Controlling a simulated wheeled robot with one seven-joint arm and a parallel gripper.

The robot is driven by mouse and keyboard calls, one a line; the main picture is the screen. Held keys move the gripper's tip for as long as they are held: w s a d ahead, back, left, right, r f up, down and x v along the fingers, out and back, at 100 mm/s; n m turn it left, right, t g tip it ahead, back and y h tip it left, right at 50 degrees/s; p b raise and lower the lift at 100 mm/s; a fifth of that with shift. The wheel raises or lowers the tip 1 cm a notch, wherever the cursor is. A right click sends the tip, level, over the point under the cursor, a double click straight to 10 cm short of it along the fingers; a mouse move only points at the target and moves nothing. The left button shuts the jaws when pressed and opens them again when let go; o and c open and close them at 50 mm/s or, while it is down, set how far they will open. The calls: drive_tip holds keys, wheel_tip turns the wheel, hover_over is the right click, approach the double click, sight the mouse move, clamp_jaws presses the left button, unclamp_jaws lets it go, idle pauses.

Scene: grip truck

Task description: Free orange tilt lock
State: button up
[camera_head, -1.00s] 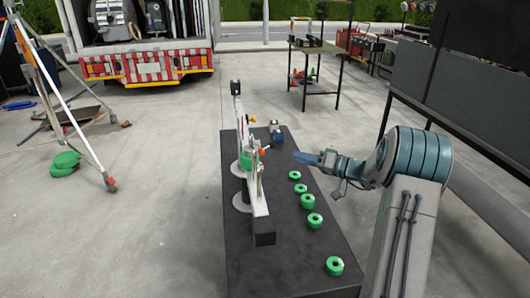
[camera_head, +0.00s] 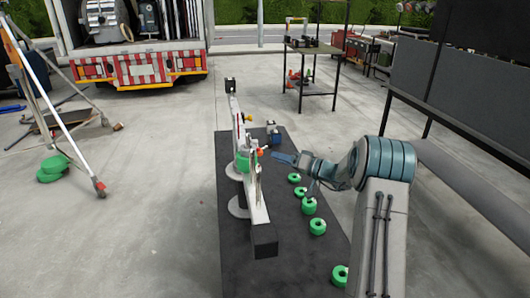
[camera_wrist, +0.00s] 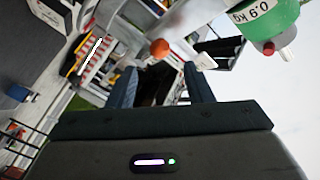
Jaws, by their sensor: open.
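A long white and grey jib arm stands on the black platform. An orange knob (camera_head: 249,118) sits on its far half; an orange ball, which looks like the same knob, also shows between my fingers in the wrist view (camera_wrist: 160,47), with a gap before it. A green weight (camera_head: 242,163) hangs at mid-length; a green weight marked 0.9 kg (camera_wrist: 258,15) fills the upper right of the wrist view, with a red knob beside it. My gripper (camera_head: 278,157) points left at the jib's middle from the right side. Its fingers are open and empty (camera_wrist: 160,82).
Several green ring weights (camera_head: 309,205) lie along the right side of the black platform (camera_head: 290,265). A blue item (camera_head: 273,133) lies on its far end. A tripod (camera_head: 62,110) stands left, a truck (camera_head: 135,65) and a metal table (camera_head: 312,50) behind.

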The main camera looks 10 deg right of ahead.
drive_tip(key=p+x, duration=0.1)
drive_tip(key=x, duration=0.5)
drive_tip(key=shift+w+a, duration=0.15)
drive_tip(key=shift+a, duration=0.05)
clamp_jaws()
